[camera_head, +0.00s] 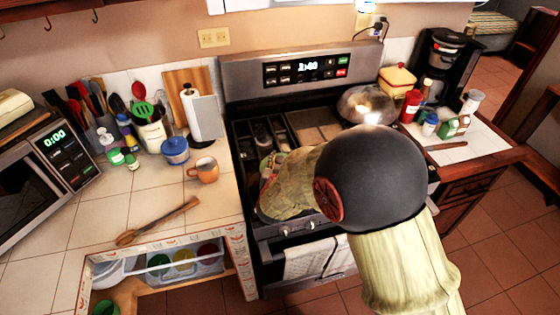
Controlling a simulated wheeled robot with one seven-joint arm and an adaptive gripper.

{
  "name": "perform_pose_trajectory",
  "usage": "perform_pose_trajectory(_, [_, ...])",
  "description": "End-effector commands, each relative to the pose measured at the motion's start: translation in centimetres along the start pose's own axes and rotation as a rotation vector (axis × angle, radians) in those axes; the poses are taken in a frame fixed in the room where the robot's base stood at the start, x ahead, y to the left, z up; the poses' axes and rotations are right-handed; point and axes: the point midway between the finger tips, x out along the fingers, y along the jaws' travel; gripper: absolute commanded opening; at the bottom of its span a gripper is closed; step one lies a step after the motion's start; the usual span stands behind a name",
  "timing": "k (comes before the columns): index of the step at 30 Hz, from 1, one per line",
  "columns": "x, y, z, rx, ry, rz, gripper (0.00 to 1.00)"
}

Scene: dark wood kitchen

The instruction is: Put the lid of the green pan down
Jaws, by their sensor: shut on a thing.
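My arm reaches over the stove (251,128) from the lower right, with a large dark round joint and pale yellow-green covers. Its far end is over the left front of the stove, and my gripper's fingers are hidden behind it. A small pinkish and greenish patch shows at the arm's far left edge; I cannot tell what it is. No green pan or lid of it can be made out; the arm covers much of the cooktop. A shiny domed metal piece of cookware (366,101) sits at the back right of the stove.
An orange mug (204,170) and a wooden spoon (158,220) lie on the left counter, with bare tile between them. A paper towel roll (203,116) stands behind. A coffee maker (446,62) and several bottles crowd the right counter.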

Motion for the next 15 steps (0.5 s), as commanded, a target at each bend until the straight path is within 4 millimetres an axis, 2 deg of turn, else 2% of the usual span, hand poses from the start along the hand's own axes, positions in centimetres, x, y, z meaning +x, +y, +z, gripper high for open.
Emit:
perform_pose_trajectory(5, [0.21,0.06,0.52,0.000,0.001,0.000,0.00])
perform_pose_trajectory(6, [0.20,0.07,0.54,0.000,0.000,0.000,0.28])
perform_pose_trajectory(15, [0.18,0.06,0.47,0.000,0.000,0.000,0.45])
